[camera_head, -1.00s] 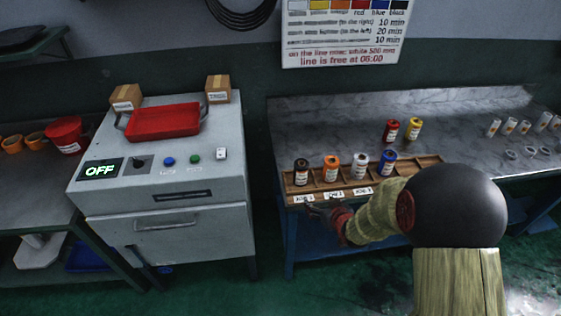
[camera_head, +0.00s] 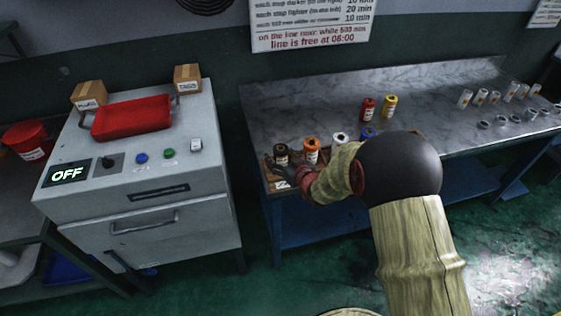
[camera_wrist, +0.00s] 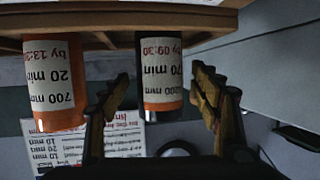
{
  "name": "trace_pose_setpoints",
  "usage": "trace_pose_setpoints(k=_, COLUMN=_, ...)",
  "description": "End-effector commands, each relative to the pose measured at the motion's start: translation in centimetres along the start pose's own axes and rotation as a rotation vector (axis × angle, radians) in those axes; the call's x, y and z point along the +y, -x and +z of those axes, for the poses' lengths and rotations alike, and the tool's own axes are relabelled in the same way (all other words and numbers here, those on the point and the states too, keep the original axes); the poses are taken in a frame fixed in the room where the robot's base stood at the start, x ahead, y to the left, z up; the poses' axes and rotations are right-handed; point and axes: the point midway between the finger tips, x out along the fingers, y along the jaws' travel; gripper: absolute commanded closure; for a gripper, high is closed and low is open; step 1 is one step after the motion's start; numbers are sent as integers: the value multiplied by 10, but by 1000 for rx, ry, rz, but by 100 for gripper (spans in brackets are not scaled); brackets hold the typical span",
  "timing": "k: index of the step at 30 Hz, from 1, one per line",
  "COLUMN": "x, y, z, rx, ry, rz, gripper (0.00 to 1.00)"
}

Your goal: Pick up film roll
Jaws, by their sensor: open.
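Film rolls stand in a row in a wooden rack (camera_head: 270,184) at the bench's left front. The black film roll (camera_head: 281,155) is leftmost, with the orange film roll (camera_head: 312,150) beside it. My gripper (camera_head: 285,171) is at the rack's front, by the black roll. The wrist view is upside down. There, my open gripper (camera_wrist: 162,88) has one finger on either side of a dark roll (camera_wrist: 158,60) labelled "by 09:30". Contact cannot be told. An orange roll (camera_wrist: 52,85) stands just left of the left finger.
White (camera_head: 340,140) and blue (camera_head: 367,133) rolls are further right in the rack, partly behind my arm. Red (camera_head: 367,108) and yellow (camera_head: 389,105) rolls stand behind. A grey machine (camera_head: 130,180) showing OFF is at left.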

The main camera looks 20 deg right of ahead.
Motion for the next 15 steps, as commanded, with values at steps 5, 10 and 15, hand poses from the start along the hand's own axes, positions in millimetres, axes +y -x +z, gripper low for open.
trace_pose_setpoints(k=5, x=0, y=-8, z=-1, rx=1, ry=0, rz=0, gripper=37)
trace_pose_setpoints(k=10, x=0, y=-7, z=-2, rx=1, ry=0, rz=0, gripper=38)
trace_pose_setpoints(k=15, x=0, y=-7, z=-1, rx=1, ry=0, rz=0, gripper=47)
